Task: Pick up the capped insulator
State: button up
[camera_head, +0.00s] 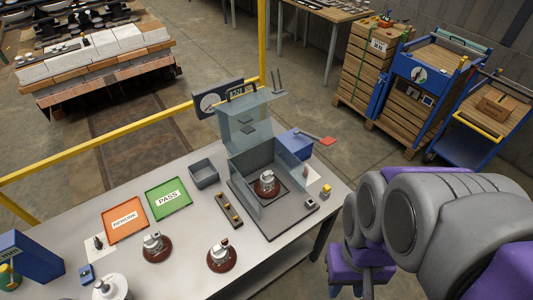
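Several insulators are on the grey table. One brown insulator with a grey metal cap (267,182) stands upright inside an open test box (244,203) with clear panels. A second brown capped insulator (156,247) stands on the table at front left. A third one (221,257) stands to its right. A pale, whitish round piece (110,288) is cut off by the bottom edge. I cannot tell which of these the task names. My grey and purple arm fills the right side, apart from all of them. My gripper is not clearly visible.
A green PASS tray (178,209), an orange REWORK tray (136,229) and a grey bin (204,179) lie left of the box. A blue box (295,144) stands behind it. A yellow rail (140,138) runs behind the table. Carts (414,85) stand at back right.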

aim_at(266, 188)
jog(key=j+z, duration=0.5)
jog(key=z, duration=0.2)
jog(key=j+z, duration=0.35)
jog(key=l, duration=0.1)
